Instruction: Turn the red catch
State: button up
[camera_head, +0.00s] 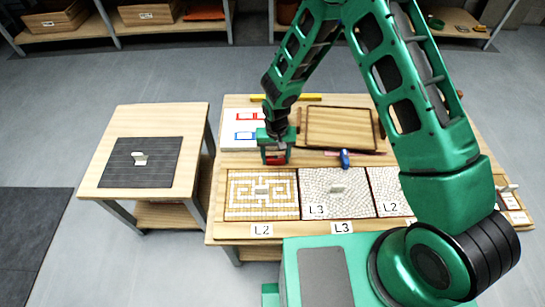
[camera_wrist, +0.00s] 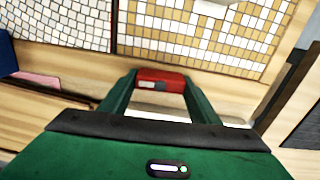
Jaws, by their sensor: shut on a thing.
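The red catch (camera_wrist: 161,81) shows in the wrist view between the two green fingers of my gripper (camera_wrist: 160,84), at the wooden edge beside the mosaic panels. My gripper is shut on it. In the head view my gripper (camera_head: 275,158) is low over the table, just behind the left mosaic panel, and a bit of the red catch (camera_head: 275,159) shows at its tips. How far the catch is turned cannot be told. The tan and white mosaic panel (camera_head: 262,207) lies just in front of the gripper.
Two pale mosaic panels (camera_head: 325,208) lie to the right on the worktable (camera_head: 217,228). A wooden tray (camera_head: 337,128), a blue object (camera_head: 345,158) and a yellow bar (camera_head: 300,98) lie behind. A side table with a dark mat (camera_head: 124,172) stands left, across a gap.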

aim_at(276, 157)
jog(key=shift+s+d+f+m, duration=0.15)
jog(key=shift+s+d+m, duration=0.1)
jog(key=shift+s+m, duration=0.05)
jog(key=o, duration=1)
jog(key=shift+o, duration=0.2)
jog(key=shift+w+a, duration=0.1)
jog(key=shift+a+r, duration=0.1)
jog(key=shift+r, duration=0.1)
notch_tip(276, 157, up, 10)
jog(key=shift+r, duration=0.25)
jog(key=shift+w, duration=0.1)
